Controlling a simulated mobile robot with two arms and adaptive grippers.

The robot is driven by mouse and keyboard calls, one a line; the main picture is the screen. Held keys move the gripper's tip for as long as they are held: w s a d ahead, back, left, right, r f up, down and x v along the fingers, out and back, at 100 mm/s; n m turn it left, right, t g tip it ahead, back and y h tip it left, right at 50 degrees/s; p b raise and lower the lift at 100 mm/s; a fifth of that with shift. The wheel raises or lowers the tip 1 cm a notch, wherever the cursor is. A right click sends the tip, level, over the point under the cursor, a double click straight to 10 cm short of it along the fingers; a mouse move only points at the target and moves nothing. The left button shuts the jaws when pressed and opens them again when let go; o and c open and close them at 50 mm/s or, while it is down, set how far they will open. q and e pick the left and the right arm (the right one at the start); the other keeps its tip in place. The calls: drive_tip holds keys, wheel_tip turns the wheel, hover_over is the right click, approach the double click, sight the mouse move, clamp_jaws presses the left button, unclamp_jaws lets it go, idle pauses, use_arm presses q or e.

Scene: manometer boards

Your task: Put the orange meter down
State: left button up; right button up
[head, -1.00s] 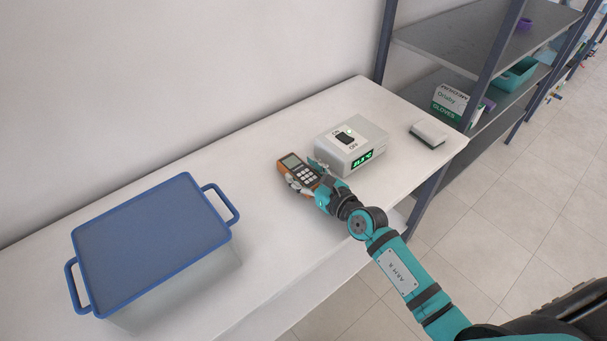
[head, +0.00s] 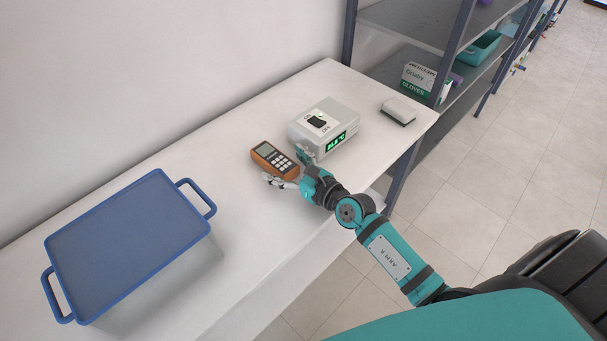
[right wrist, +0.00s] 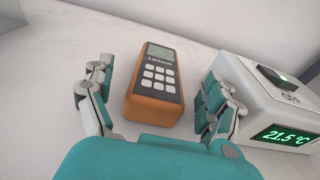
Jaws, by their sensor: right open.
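The orange meter (head: 274,160) has a grey keypad face and a small screen, and lies face up on the white table. It also shows in the right wrist view (right wrist: 155,84), between the fingers with a gap on each side. My right gripper (head: 287,167) is open around the near end of the meter and does not appear to touch it. Its two fingers stand apart in the right wrist view (right wrist: 158,98). My left gripper is not in view.
A grey box with a switch and green display (head: 324,127) stands close to the right finger. A small white and dark block (head: 398,110) lies near the table's right end. A blue-lidded bin (head: 128,245) stands at left. The table (head: 226,170) is bare between bin and meter. Shelves (head: 410,30) stand behind.

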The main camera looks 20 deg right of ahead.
drive_tip(key=v, duration=0.8)
drive_tip(key=shift+s, duration=0.15)
drive_tip(key=shift+s+d+r+b, duration=0.15)
drive_tip(key=shift+s+b, duration=0.15)
drive_tip(key=shift+s, duration=0.2)
